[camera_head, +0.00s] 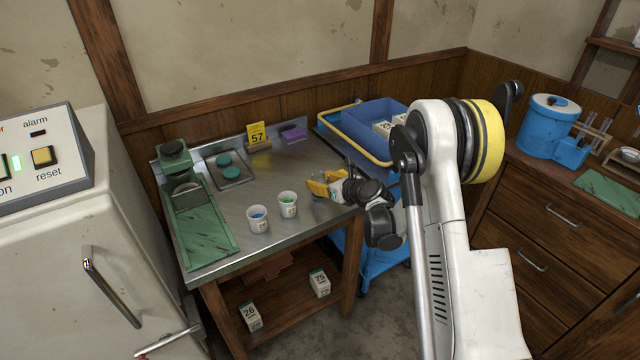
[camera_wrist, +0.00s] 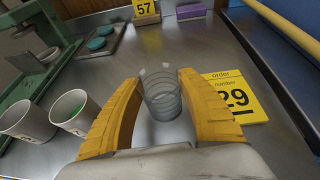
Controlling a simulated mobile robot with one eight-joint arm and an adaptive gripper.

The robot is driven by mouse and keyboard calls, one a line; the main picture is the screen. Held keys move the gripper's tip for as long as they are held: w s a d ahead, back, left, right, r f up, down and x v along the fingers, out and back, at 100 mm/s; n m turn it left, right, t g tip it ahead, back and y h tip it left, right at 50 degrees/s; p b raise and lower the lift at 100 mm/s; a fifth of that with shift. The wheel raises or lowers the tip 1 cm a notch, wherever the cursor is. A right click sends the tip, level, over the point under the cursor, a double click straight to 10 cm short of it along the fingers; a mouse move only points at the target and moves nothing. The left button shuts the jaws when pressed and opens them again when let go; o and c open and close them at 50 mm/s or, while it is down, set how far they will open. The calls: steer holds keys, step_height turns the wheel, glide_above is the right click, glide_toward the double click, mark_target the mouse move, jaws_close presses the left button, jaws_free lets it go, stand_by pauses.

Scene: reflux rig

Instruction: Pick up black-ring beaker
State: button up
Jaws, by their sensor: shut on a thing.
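A clear beaker (camera_wrist: 163,98) stands upright between the yellow fingers of my gripper (camera_wrist: 160,84) in the wrist view. The fingers are shut on its sides. Faint dark bands show around its glass, but I cannot tell clearly whether one is a black ring. I cannot tell whether its base touches the steel table (camera_head: 240,185). In the head view my gripper (camera_head: 326,184) is low over the table's right part, and the beaker cannot be made out there.
A yellow order card numbered 29 (camera_wrist: 236,98) lies right of the beaker. A green stand (camera_head: 200,225), a yellow 57 sign (camera_head: 257,135) and a purple block (camera_head: 294,134) are farther off.

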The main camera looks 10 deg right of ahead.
mark_target(322, 176)
steer(key=shift+r, duration=0.15)
steer(key=shift+r+p, duration=0.55)
steer(key=shift+r, duration=0.3)
steer(key=shift+d+r+p, duration=0.25)
steer(key=shift+r+p, duration=0.4)
steer(key=shift+r, duration=0.6)
steer(key=s+d+r+p, duration=0.4)
steer(key=d+r+p, duration=0.2)
steer(key=d+r, duration=0.4)
steer(key=shift+s+r, duration=0.4)
steer(key=shift+r, duration=0.35)
